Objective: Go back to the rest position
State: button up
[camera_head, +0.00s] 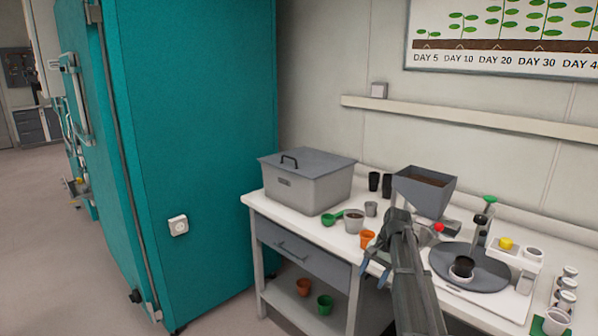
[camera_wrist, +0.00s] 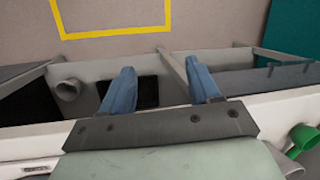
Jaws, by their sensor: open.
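My gripper (camera_wrist: 160,75) is open in the wrist view, with its two blue fingers well apart and nothing between them. In the head view my gripper (camera_head: 376,274) is near the front edge of the white workbench (camera_head: 296,217), close to the orange pot (camera_head: 367,239). My arm covers part of the bench there. The wrist view looks down past the bench edge towards the floor.
Small cups stand at the right. A teal cabinet (camera_head: 200,130) stands left. Floor at far left is clear.

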jog(key=s+a+f+n+g, duration=0.1)
jog(key=s+a+f, duration=0.1)
jog(key=s+f, duration=0.65)
jog(key=s+a+f+n+g+h, duration=0.15)
jog(key=s+f, duration=0.35)
jog(key=f, duration=0.7)
jog(key=s+a+f+n+g, duration=0.1)
jog(key=s+a+f, duration=0.1)
jog(key=s+f, duration=0.65)
jog(key=s+f+n+g, duration=0.1)
jog(key=s+f, duration=0.4)
jog(key=s, duration=0.5)
jog(key=s+f+n+g+h, duration=0.1)
jog(key=s+f, duration=0.5)
jog(key=s, duration=0.4)
jog(key=s+f+n+g, duration=0.1)
jog(key=s+f, duration=0.5)
jog(key=s, duration=0.4)
jog(key=shift+s+a+f, duration=0.25)
jog(key=shift+s+a, duration=0.05)
jog(key=shift+s, duration=0.1)
jog(key=shift+n+h, duration=0.25)
